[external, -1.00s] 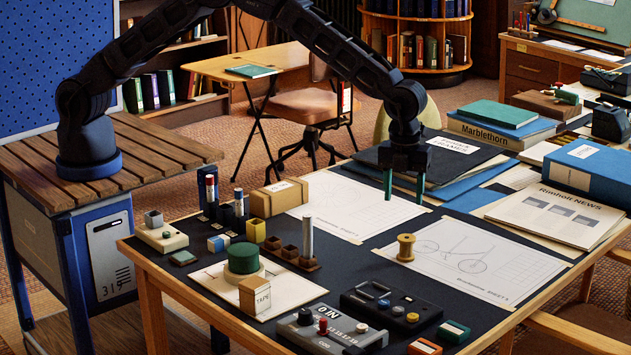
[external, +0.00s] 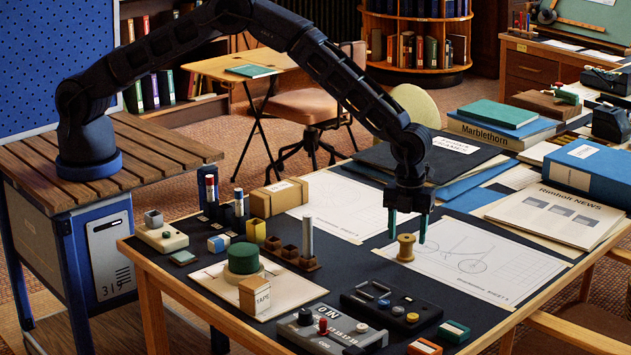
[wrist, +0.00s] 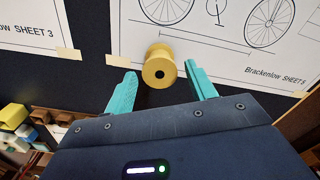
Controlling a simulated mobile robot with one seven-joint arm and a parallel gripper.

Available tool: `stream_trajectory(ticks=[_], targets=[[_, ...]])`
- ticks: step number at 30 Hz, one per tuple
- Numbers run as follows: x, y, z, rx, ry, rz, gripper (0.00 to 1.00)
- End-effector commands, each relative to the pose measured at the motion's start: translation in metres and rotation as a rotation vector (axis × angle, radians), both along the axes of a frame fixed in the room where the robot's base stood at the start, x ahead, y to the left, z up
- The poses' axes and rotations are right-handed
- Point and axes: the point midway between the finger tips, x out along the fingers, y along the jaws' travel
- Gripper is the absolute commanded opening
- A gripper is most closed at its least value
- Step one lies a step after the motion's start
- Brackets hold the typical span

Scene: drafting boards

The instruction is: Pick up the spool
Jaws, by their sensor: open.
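The spool (external: 405,248) is yellow-tan with wide flanges and stands upright on the table at the edge of the bicycle drawing sheet. In the wrist view my gripper (wrist: 158,82) has clear gaps between each finger and the spool. Nothing is held.
The bicycle drawing (external: 470,262) lies flat behind and right of the spool. A dark control box (external: 392,306) stands in front. Small brown blocks with a grey rod (external: 307,240) stand to the left. Folders (external: 420,160) and a blue box (external: 590,170) lie farther back.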

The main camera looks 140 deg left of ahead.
Motion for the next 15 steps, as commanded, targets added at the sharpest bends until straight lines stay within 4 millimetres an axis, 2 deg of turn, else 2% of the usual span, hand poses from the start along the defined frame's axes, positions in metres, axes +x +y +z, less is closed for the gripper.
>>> stream_trajectory(ticks=[6, 15], targets=[[0.000, -0.001, -0.031, -0.001, 0.001, 0.001, 0.56], [0.000, 0.000, -0.037, -0.001, 0.000, 0.001, 0.56]])
